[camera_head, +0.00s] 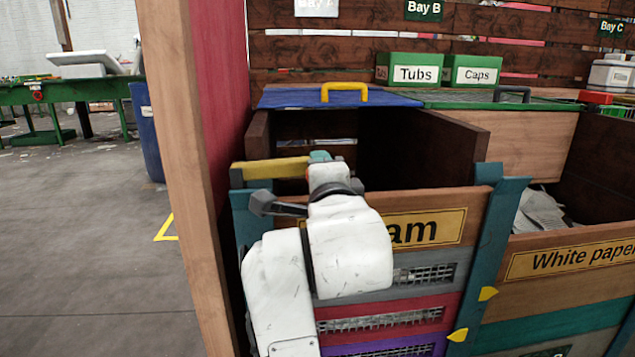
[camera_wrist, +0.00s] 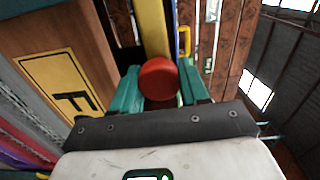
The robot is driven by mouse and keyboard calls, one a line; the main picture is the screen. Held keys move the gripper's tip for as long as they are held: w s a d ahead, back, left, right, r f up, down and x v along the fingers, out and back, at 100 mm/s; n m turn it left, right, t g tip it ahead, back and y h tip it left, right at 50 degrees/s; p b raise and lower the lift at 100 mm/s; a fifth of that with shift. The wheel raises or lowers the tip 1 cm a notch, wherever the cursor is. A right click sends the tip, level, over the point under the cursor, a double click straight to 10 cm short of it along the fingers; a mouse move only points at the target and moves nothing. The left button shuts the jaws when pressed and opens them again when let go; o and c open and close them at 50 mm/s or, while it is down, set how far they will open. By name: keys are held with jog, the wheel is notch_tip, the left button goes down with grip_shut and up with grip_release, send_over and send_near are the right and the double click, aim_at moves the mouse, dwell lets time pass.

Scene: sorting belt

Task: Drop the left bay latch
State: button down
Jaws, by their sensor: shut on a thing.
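The left bay latch shows as a yellow bar (camera_head: 272,168) lying roughly level across the top left of the bay front, by the teal post. In the wrist view the yellow bar (camera_wrist: 152,28) runs away from me behind a round red knob (camera_wrist: 159,80). My gripper (camera_wrist: 160,76) has its teal fingers on either side of the red knob and is shut on it. In the head view my gripper (camera_head: 320,157) is at the bar's right end, and my white wrist hides the knob and part of the front board (camera_head: 440,206), lettered "am".
A blue lid (camera_head: 290,97) with a yellow handle is over the bay's back. Green boxes marked Tubs (camera_head: 410,75) and Caps (camera_head: 472,77) stand behind. A wooden post (camera_head: 185,180) rises close on the left. The White paper bay (camera_head: 570,262) is right. Open floor lies far left.

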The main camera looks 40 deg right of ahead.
jog(key=shift+s+d+f+m+b, duration=0.1)
jog(key=shift+d+f+m+b, duration=0.1)
jog(key=shift+f+m+b, duration=0.25)
jog(key=shift+f, duration=0.1)
jog(key=c, duration=0.6)
grip_release()
jog(key=shift+s+a, duration=0.3)
jog(key=shift+a, duration=0.05)
jog(key=p+v, duration=0.1)
jog(key=v, duration=0.9)
jog(key=shift+d+p, duration=0.1)
jog(key=shift+p, duration=0.25)
jog(key=shift+f, duration=0.1)
